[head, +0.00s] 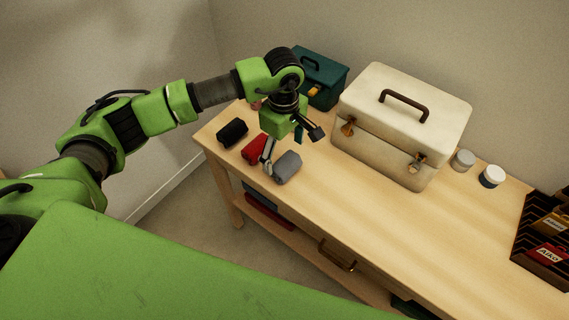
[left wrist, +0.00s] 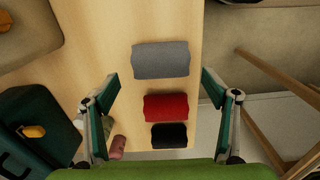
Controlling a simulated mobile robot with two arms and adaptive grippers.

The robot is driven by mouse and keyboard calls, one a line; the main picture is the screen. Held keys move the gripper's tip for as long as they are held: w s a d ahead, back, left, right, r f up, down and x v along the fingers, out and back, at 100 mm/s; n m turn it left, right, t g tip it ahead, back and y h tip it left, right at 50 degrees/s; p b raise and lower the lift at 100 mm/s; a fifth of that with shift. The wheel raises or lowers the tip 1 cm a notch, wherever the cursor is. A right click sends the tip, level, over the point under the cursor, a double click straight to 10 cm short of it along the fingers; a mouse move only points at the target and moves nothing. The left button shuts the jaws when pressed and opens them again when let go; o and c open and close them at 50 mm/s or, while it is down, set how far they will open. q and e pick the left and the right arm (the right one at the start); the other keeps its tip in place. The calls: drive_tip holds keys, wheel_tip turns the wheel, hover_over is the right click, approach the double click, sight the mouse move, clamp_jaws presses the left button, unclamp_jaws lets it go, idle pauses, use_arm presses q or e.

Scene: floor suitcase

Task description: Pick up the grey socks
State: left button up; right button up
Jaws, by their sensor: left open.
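The grey socks (head: 287,167) are a rolled bundle on the wooden table near its front edge, to the right of the red roll. They also show in the left wrist view (left wrist: 161,60), at the top, beyond the fingertips. My left gripper (head: 283,148) is open and empty above the table, beside the grey socks. In the left wrist view its fingers (left wrist: 160,87) stand wide apart, with the red roll between and below them. My right gripper is in neither view.
A red roll (head: 255,149) and a black roll (head: 232,132) lie in a row with the grey socks. A dark green box (head: 322,80) and a large cream case (head: 385,140) stand behind. Two small jars (head: 462,160) and a dark rack (head: 535,235) are at right. The front middle of the table (head: 400,230) is clear.

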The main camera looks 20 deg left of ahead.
sight(283, 158)
use_arm(q)
wheel_tip(283, 158, down, 5)
drive_tip(key=shift+a+r+p, duration=0.15)
drive_tip(key=shift+r+p, duration=0.05)
drive_tip(key=shift+p, duration=0.55)
drive_tip(key=shift+f, duration=0.25)
drive_tip(key=c, duration=1.1)
drive_tip(key=shift+r, duration=0.1)
